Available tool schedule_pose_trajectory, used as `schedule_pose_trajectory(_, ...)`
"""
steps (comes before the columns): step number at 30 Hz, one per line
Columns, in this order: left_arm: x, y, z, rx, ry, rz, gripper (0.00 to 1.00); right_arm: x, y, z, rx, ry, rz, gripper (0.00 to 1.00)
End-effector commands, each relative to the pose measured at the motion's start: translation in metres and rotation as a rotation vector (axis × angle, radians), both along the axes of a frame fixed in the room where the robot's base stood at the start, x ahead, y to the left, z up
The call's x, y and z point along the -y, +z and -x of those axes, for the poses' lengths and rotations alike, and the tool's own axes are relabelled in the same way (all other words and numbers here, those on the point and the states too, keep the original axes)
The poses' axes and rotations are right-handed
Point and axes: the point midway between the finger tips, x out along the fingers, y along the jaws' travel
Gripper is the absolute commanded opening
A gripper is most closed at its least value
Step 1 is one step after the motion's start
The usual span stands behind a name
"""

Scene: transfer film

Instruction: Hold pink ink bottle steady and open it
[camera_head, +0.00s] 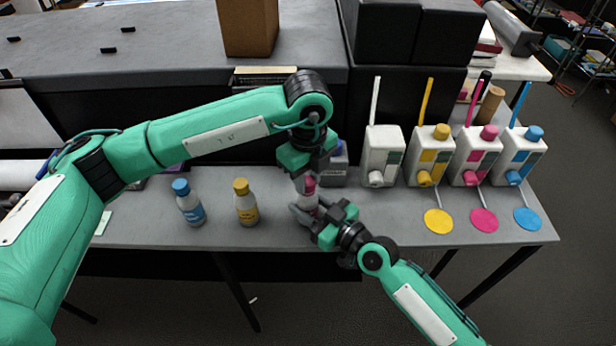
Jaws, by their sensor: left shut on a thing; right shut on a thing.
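My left gripper (306,179) comes down from above and is shut on the pink cap. My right gripper (307,211) reaches in from the front right and is shut around the bottle's body. The fingers hide parts of the bottle. The cap appears to be on the bottle's top; I cannot tell whether it is loosened.
A blue-capped bottle (189,203) and a yellow-capped bottle (246,203) stand to the left. Several white ink tanks stand to the right, with a yellow disc (438,221), a pink disc (484,220) and a blue disc (528,219) before them. A grey box (336,168) is behind the grippers.

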Motion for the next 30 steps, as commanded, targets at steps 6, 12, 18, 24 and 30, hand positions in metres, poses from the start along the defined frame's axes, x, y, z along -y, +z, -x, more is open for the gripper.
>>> schedule_pose_trajectory(6,0.0,0.008,0.0,0.001,-0.001,0.001,0.0,0.0,-0.001,0.0,-0.001,0.001,0.0,0.0)
schedule_pose_trajectory(12,0.0,0.015,0.0,0.001,-0.001,0.001,0.0,0.0,-0.001,0.0,-0.001,0.001,0.0,0.0)
schedule_pose_trajectory(18,0.0,0.02,0.0,0.0,-0.001,0.0,0.0,0.0,-0.001,0.0,-0.001,0.001,0.0,0.0)
schedule_pose_trajectory(24,0.0,0.019,0.0,0.0,-0.001,0.0,0.0,0.0,-0.001,0.0,-0.001,0.001,0.0,0.0)
schedule_pose_trajectory(30,0.0,0.028,0.0,0.002,-0.001,0.001,0.0,0.0,-0.001,0.0,-0.001,0.001,0.0,0.0)
